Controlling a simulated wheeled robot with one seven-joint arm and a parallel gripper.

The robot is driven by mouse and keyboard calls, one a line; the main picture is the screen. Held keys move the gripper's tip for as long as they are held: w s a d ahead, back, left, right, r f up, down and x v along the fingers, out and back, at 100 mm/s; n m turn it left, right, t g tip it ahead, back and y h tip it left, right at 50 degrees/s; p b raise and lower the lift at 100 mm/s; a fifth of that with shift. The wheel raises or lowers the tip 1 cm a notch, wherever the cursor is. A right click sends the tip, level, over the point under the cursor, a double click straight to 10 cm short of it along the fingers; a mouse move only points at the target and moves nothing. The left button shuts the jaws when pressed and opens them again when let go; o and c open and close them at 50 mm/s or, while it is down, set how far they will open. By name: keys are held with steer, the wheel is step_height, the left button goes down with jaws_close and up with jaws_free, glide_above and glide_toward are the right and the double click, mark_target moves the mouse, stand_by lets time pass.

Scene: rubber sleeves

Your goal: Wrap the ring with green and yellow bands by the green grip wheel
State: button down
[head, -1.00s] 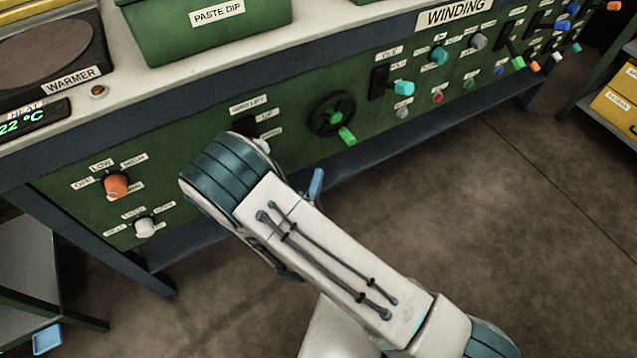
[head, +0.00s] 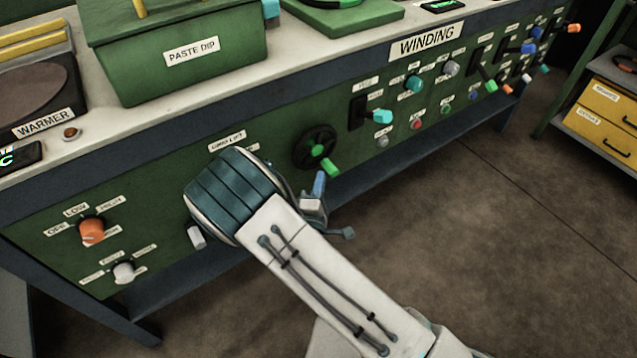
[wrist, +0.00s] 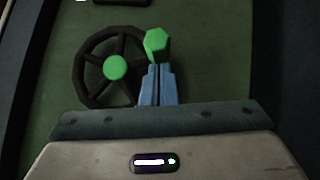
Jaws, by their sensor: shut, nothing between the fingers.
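The dark hand wheel (head: 315,147) with a green hub and a green grip (head: 331,167) sits on the green front panel. In the wrist view the wheel (wrist: 115,68) is left of centre, with its grip (wrist: 157,43) at the upper right of the rim. My gripper (wrist: 157,70) is shut and empty, its blue fingertips just below the grip in the picture; I cannot tell whether they touch it. In the head view my gripper (head: 320,183) shows just below the wheel. A cut-off green-edged round thing (head: 335,2) lies at the top; no ring with green and yellow bands is identifiable.
The panel's WINDING sign (head: 427,40) stands above several coloured knobs and levers right of the wheel. A cyan-tipped lever (head: 380,116) is nearest. My arm covers part of the panel left of the wheel. The PASTE DIP box (head: 190,58) stands on the bench. Open floor lies at the right.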

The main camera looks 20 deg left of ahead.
steer(key=shift+w+d+n, duration=0.4)
steer(key=shift+w+d, duration=0.15)
steer(key=shift+w, duration=0.1)
steer(key=s+a+f, duration=0.1)
steer(key=s+f, duration=0.4)
steer(key=s, duration=0.7)
